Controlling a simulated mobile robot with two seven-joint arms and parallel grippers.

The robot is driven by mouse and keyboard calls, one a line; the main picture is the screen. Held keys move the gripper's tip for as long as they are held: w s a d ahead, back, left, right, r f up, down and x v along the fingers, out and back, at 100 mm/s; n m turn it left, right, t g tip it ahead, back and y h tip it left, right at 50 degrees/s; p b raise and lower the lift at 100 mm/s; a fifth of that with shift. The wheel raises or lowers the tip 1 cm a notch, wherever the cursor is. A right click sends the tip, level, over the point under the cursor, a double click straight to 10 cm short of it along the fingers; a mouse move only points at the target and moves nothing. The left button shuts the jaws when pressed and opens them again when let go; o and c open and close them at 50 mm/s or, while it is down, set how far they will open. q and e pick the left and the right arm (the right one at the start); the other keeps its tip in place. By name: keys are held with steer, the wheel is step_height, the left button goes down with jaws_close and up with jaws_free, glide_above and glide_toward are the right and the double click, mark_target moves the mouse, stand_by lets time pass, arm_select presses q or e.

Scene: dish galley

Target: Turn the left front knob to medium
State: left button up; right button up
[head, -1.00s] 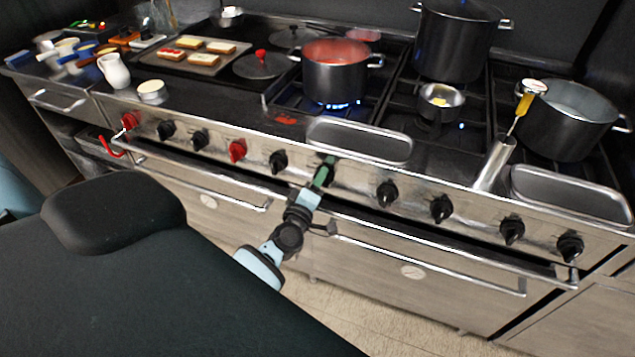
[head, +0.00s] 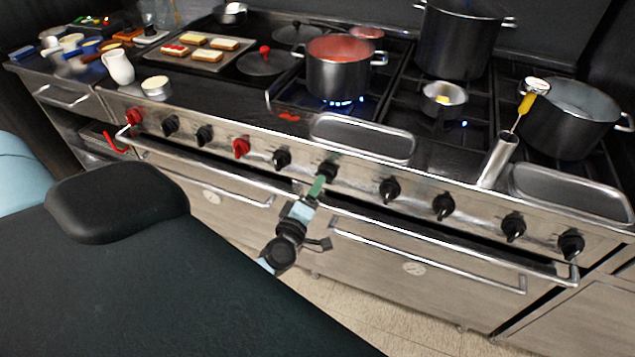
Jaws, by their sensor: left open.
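A row of black and red knobs runs along the steel front panel of the range. My left gripper (head: 319,184) is open, with its green fingertips just below and in front of a black knob (head: 327,170) near the middle of the row. The fingers partly overlap this knob's lower edge in the picture; I cannot tell whether they touch it. The pointer of this knob is too small to read. Another black knob (head: 282,158) is to its left and one (head: 389,189) to its right. My right gripper is not in view.
An oven door handle (head: 430,256) runs below the knobs. A pot of red sauce (head: 337,78) stands over a lit blue flame. Steel trays (head: 362,139) lie along the front ledge.

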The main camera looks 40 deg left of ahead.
arm_select(q)
steer(key=v, duration=0.2)
steer(key=shift+s+d, duration=0.1)
steer(key=shift+s, duration=0.15)
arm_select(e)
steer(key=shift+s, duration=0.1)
arm_select(q)
steer(key=s+d+f+m+g+h+p, duration=0.1)
steer(key=s+d+f+m+g+h, duration=0.1)
steer(key=s+m, duration=0.4)
steer(key=s+d+f+m+g+h, duration=0.2)
steer(key=s+d+f+m+g, duration=0.2)
steer(key=s, duration=1)
steer(key=s+d+f+m+g+h+p, duration=0.1)
steer(key=s+d+f+m, duration=0.4)
steer(key=s, duration=0.5)
steer(key=d+m+g+h, duration=0.1)
steer(key=d+m, duration=0.1)
steer(key=m, duration=0.1)
steer(key=shift+s+f+m+g+p, duration=0.3)
steer(key=shift+g+p, duration=0.05)
steer(key=shift+g, duration=0.05)
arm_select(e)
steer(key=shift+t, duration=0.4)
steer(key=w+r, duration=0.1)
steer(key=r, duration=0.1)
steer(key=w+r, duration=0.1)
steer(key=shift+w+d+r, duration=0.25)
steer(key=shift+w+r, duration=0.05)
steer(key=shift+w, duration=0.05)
